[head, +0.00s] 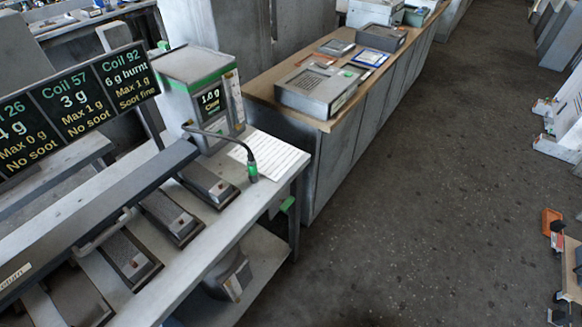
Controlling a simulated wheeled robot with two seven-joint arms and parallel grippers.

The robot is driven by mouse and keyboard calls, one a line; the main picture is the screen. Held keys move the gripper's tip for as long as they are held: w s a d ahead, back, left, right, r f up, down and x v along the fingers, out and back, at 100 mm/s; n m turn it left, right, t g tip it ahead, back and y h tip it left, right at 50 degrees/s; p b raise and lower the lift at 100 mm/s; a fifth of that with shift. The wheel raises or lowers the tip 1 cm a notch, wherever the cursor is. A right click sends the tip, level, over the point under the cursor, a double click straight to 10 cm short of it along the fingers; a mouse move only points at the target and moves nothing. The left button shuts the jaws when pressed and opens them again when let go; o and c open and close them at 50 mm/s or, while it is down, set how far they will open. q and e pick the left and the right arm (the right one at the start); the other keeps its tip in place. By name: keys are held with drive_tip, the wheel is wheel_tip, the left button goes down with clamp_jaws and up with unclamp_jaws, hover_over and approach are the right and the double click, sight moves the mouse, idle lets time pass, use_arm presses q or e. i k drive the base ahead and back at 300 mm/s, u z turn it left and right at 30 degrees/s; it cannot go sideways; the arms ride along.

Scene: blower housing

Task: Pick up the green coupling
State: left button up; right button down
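A small green coupling (252,173) with a dark collar is at the end of a curved black hose (220,135). The hose comes out of the front of a grey box unit (200,95) with a green top band and a small display. The coupling hangs by the front edge of a white printed sheet (272,158) on the bench; I cannot tell whether it touches the bench. Neither of my grippers is in view.
The grey bench (215,238) holds several flat metal blocks (208,184) under a sloping rail. A sign board (75,105) stands at left. A wood-topped cabinet (265,90) carries a grey device (318,87). The floor (425,170) at right is open.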

sight(253, 175)
drive_tip(key=z, duration=1.65)
drive_tip(key=i, duration=2.45)
drive_tip(key=u, duration=3)
